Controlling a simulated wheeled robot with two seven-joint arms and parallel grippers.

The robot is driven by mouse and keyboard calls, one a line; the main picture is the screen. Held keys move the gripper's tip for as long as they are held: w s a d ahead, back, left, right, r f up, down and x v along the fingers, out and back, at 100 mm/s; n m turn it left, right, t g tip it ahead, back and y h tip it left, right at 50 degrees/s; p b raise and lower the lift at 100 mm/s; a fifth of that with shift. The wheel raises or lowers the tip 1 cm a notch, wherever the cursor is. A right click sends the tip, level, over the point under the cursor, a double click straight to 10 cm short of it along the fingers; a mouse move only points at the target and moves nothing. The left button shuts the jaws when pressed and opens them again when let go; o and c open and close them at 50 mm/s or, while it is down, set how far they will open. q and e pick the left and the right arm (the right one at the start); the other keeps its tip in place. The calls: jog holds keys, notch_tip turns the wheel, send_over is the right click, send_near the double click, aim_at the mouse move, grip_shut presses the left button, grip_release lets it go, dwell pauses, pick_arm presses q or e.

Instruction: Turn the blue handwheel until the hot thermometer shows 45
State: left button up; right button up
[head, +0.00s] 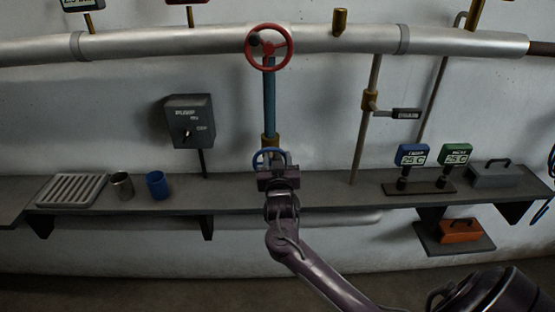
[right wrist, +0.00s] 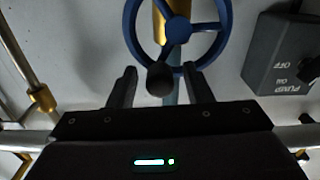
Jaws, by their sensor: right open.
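The blue handwheel (head: 257,158) sits low on the vertical blue pipe, partly hidden behind my right gripper (head: 273,167). In the right wrist view the blue handwheel (right wrist: 179,30) fills the top, with a dark round knob (right wrist: 160,78) on its near rim. My right gripper (right wrist: 160,82) is open, its fingers on either side of the knob with gaps showing. A blue display (head: 412,155) and a green display (head: 455,154) both read 25 C. Their small labels are unreadable, so I cannot tell which is the hot thermometer. My left gripper is not in view.
A red handwheel (head: 269,47) is above, at the large pipe (head: 180,43). A pump switch box (head: 190,122) stands left of the blue pipe. The shelf (head: 330,197) holds a rack (head: 72,190), a metal cup (head: 122,186), a blue cup (head: 157,185) and a grey case (head: 495,175).

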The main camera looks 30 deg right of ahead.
jog(key=c, duration=1)
jog(key=shift+s+d+f+m+b, duration=0.2)
jog(key=shift+f+m+b, duration=0.15)
jog(key=shift+m+b, duration=0.35)
jog(key=shift+d+m, duration=0.2)
jog(key=shift+m, duration=0.6)
jog(key=o, duration=1)
